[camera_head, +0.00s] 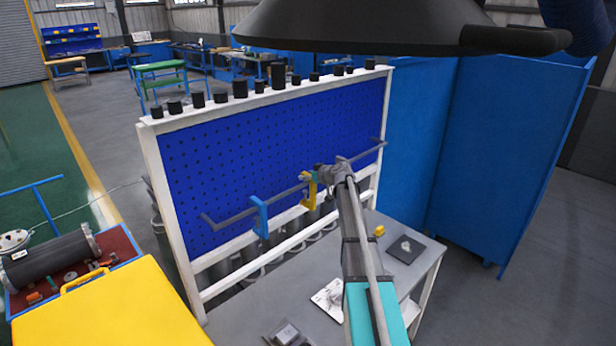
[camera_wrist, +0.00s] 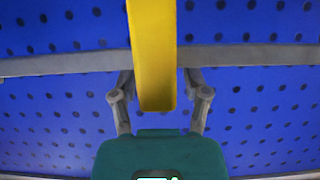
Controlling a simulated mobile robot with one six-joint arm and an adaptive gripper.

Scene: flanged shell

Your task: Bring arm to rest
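My arm reaches across the workbench to the grey rail (camera_head: 232,219) in front of the blue pegboard. My gripper (camera_head: 327,175) is at the rail, close beside a yellow bracket (camera_head: 309,192) that hangs on it. In the wrist view the yellow bracket (camera_wrist: 153,60) comes down in front of the rail (camera_wrist: 60,65), between the two fingers of my gripper (camera_wrist: 158,82). The fingers stand apart, with blue board showing in a gap on the right side of the bracket. The fingertips are partly hard to make out. A blue bracket (camera_head: 260,217) hangs further left on the rail.
The grey workbench (camera_head: 300,285) below holds a dark plate with a pale part (camera_head: 405,248), a small yellow block (camera_head: 379,230) and a light plate (camera_head: 328,298). Blue partitions (camera_head: 480,150) stand at the right. A yellow case (camera_head: 110,310) is at the front left.

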